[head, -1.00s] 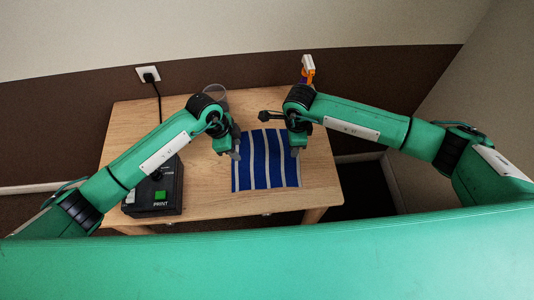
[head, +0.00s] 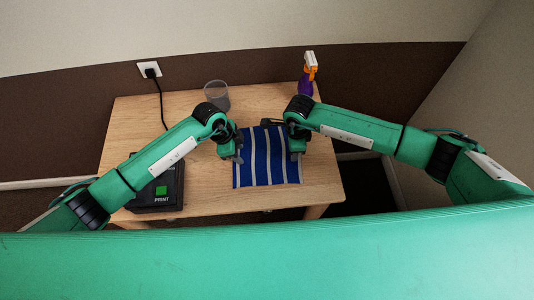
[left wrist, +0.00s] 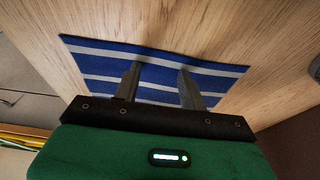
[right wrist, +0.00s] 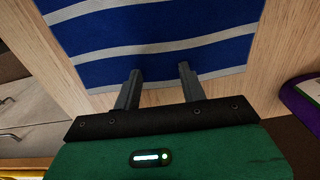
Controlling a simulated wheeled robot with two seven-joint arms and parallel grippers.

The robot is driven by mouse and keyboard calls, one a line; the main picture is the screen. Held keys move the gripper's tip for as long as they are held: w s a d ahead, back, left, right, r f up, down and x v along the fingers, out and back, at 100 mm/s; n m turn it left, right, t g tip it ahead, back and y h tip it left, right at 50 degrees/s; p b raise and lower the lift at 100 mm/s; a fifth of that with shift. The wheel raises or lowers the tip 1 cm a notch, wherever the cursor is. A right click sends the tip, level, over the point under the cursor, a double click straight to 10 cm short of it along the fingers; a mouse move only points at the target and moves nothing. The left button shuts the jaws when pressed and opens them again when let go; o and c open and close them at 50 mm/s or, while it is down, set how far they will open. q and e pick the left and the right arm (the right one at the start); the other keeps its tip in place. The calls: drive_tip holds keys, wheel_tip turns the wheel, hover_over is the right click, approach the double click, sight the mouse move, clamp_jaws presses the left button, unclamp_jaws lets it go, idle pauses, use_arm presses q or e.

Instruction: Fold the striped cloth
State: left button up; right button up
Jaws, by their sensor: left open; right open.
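The striped cloth (head: 268,168), blue with pale stripes, lies flat and spread out on the wooden table. My left gripper (head: 239,157) is at the cloth's left edge. In the left wrist view its two fingers (left wrist: 160,85) are apart over the cloth (left wrist: 100,60), with nothing between them. My right gripper (head: 296,153) is at the cloth's right edge. In the right wrist view its fingers (right wrist: 158,88) are apart and empty near an edge of the cloth (right wrist: 160,45). I cannot tell whether the fingertips touch the cloth. The arms hide part of its far edge.
A black printer-like box (head: 158,196) with a green button stands at the table's left, its cord running to a wall socket (head: 150,69). A clear cup (head: 216,95) stands at the back, a purple spray bottle (head: 306,84) at the back right. Bare table (head: 215,190) lies left of the cloth.

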use_arm(q)
clamp_jaws()
use_arm(e)
drive_tip(key=shift+f, duration=0.1)
clamp_jaws()
use_arm(q)
drive_tip(key=shift+r, duration=0.15)
use_arm(e)
drive_tip(key=shift+r, duration=0.2)
